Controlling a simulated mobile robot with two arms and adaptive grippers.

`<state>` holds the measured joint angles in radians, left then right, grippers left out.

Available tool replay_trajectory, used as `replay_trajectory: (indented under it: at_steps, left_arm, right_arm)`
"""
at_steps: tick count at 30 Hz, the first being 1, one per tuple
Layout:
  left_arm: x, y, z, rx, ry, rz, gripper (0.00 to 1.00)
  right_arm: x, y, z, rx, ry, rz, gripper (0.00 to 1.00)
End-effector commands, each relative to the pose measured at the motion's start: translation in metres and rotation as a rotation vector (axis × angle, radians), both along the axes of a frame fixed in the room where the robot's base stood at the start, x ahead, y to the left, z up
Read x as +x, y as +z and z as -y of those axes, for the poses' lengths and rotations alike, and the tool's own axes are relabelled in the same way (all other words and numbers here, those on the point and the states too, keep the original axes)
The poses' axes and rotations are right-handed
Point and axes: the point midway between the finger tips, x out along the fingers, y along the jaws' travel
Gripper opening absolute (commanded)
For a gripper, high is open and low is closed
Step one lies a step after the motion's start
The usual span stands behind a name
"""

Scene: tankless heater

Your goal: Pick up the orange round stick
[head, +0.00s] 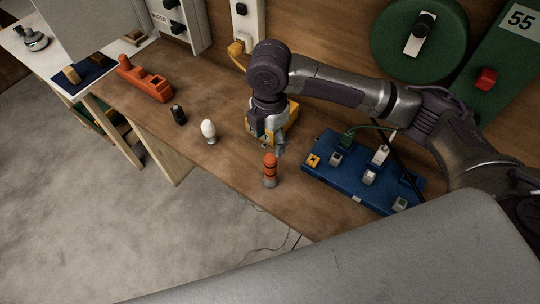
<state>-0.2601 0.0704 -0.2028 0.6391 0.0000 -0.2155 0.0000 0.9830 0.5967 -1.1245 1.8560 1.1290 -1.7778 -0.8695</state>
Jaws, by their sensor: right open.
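The orange round stick (270,164) stands upright on the wooden table, near its front edge. It has dark bands and a grey base. My right gripper (274,146) is just behind and above it, pointing down, open and empty. I cannot tell whether a finger touches the stick. Part of an orange-yellow thing (290,128) shows behind the gripper, mostly hidden by it. My left gripper is not in view.
A blue board (335,175) with plugs and a green cable lies right of the stick. A white bulb (209,130), a black cylinder (178,114) and an orange tool-like block (145,80) stand to the left. The wooden table (228,172) is bare between them.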

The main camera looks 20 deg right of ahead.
Motion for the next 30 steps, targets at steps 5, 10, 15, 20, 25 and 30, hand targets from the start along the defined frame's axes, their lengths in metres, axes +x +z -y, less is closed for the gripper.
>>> replay_trajectory:
  at_steps: [5,10,15,20,25,30]
  left_arm:
    - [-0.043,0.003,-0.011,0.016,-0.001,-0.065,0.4]
    - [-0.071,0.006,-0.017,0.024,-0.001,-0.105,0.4]
    - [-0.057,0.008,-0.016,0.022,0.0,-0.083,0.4]
    - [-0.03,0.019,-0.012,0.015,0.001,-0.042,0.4]
    - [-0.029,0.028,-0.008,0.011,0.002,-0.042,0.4]
    - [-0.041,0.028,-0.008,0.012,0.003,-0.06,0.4]
  right_arm:
    - [-0.002,-0.033,0.0,-0.002,0.0,-0.008,0.63]
    - [-0.001,-0.064,0.0,0.0,-0.002,-0.004,0.63]
    - [-0.001,-0.079,-0.001,0.001,-0.001,-0.002,0.63]
    - [-0.003,-0.092,0.0,-0.001,-0.003,-0.003,0.63]
    - [-0.004,-0.119,0.0,0.0,-0.002,-0.002,0.63]
    - [-0.004,-0.131,0.0,0.001,-0.001,0.001,0.63]
